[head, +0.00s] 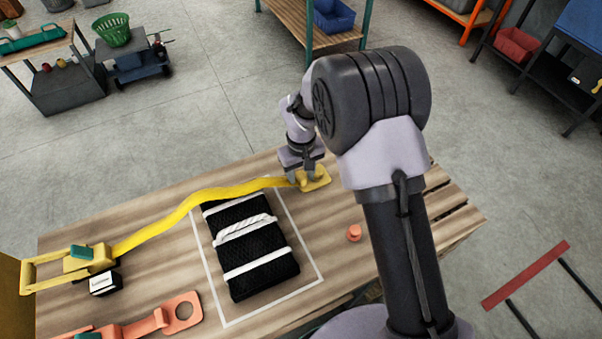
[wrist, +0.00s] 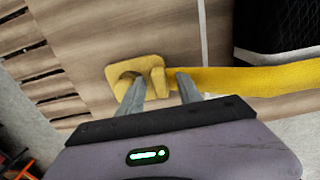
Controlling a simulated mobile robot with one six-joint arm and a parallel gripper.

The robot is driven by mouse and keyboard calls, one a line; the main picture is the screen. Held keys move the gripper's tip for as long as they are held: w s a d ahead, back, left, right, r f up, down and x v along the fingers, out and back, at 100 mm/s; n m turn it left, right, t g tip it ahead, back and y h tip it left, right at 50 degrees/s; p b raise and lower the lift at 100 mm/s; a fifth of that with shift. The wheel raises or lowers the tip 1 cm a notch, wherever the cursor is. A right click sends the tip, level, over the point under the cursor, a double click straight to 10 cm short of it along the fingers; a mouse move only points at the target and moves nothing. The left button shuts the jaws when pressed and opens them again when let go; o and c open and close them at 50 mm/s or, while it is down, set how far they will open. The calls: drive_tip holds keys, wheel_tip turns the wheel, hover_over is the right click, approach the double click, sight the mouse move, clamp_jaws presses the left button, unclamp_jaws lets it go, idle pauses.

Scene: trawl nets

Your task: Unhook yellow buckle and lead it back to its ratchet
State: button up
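The yellow buckle (wrist: 157,82) sits at the right end of the yellow strap (head: 190,205), at a yellow anchor plate (head: 318,179) on the table's far edge. In the head view my gripper (head: 303,177) partly hides the buckle.
A black net bundle (head: 262,272) with white bands lies inside a white outline on the wooden table (head: 345,275). An orange peg (head: 354,233) stands right of it. A small black box (head: 104,283) sits by the ratchet.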

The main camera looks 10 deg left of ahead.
clamp_jaws()
drive_tip(key=shift+w+d, duration=0.1)
drive_tip(key=shift+d, duration=0.05)
drive_tip(key=shift+w+d, duration=0.2)
drive_tip(key=shift+r, duration=0.1)
drive_tip(key=shift+r+p, duration=0.5)
drive_tip(key=shift+r, duration=0.05)
